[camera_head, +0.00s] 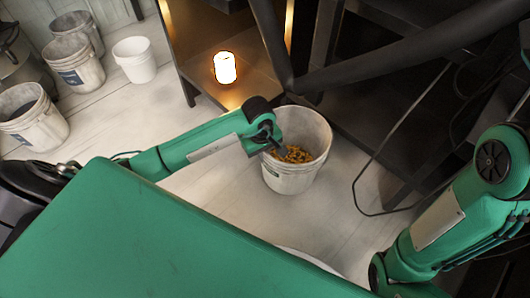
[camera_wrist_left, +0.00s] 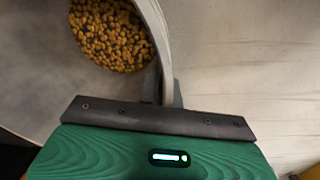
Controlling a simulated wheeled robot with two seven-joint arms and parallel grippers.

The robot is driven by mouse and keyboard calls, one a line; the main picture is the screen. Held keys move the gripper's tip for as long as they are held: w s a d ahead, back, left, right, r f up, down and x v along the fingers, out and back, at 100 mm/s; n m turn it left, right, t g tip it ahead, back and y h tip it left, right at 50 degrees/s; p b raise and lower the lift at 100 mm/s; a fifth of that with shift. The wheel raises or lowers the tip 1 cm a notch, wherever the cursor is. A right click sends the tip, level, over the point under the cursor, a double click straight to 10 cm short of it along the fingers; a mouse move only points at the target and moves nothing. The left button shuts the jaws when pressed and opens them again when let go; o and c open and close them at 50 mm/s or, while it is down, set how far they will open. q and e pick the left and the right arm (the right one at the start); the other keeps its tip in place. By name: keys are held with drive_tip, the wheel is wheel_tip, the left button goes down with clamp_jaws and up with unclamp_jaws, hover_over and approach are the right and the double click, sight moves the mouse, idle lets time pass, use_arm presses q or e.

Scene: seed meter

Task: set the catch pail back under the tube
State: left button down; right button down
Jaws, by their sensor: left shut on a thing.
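The catch pail (camera_head: 291,181) is a whitish bucket on the pale plank floor at the centre of the head view, with yellow-brown grains inside. My left gripper (camera_head: 272,142) is shut on its left rim; in the left wrist view the fingers (camera_wrist_left: 163,88) straddle the wall of the pail (camera_wrist_left: 35,60). The pail looks upright; I cannot tell whether its base touches the floor. A dark tube (camera_head: 271,40) slopes down behind the pail. I cannot see for certain where its outlet is. My right arm shows at the right, but its gripper is out of view.
Several other pails stand at the upper left, including a small white one (camera_head: 135,60). A glowing lamp (camera_head: 225,67) sits on a low wooden shelf (camera_head: 196,75). Dark frame beams and a thin cable (camera_head: 357,185) lie right of the pail. Floor in front of it is partly clear.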

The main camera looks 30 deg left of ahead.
sight(264, 164)
use_arm(q)
drive_tip(key=shift+f+b, duration=1.2)
drive_tip(key=shift+f, duration=0.6)
drive_tip(key=shift+r, duration=0.1)
drive_tip(key=c, duration=1.6)
unclamp_jaws()
drive_tip(key=shift+f, duration=0.2)
